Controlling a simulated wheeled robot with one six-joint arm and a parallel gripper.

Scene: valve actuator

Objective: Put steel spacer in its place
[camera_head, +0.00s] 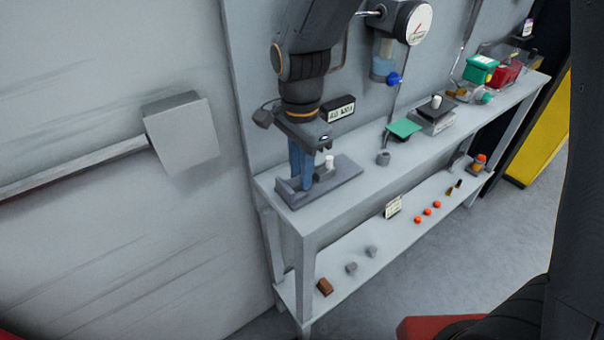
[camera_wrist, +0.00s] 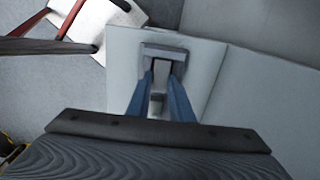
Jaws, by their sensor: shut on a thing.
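My gripper (camera_head: 302,184) points down at the left end of the bench, its blue fingers at the grey fixture (camera_head: 345,184). It is shut on a small part, taken to be the steel spacer, which the fingers and fixture mostly hide. In the wrist view the blue fingers (camera_wrist: 163,80) reach down at a grey block-like part of the fixture (camera_wrist: 180,54). I cannot tell whether the held part touches the fixture. A white cylinder (camera_head: 329,162) stands upright in the fixture, just right of the fingers.
A grey ring (camera_head: 383,159) and a green plate (camera_head: 404,128) lie right of the fixture. Farther along are a scale (camera_head: 432,122) and green (camera_head: 481,68) and red bins (camera_head: 503,74). A gauge (camera_head: 412,24) hangs above. The lower shelf (camera_head: 365,240) holds small parts.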

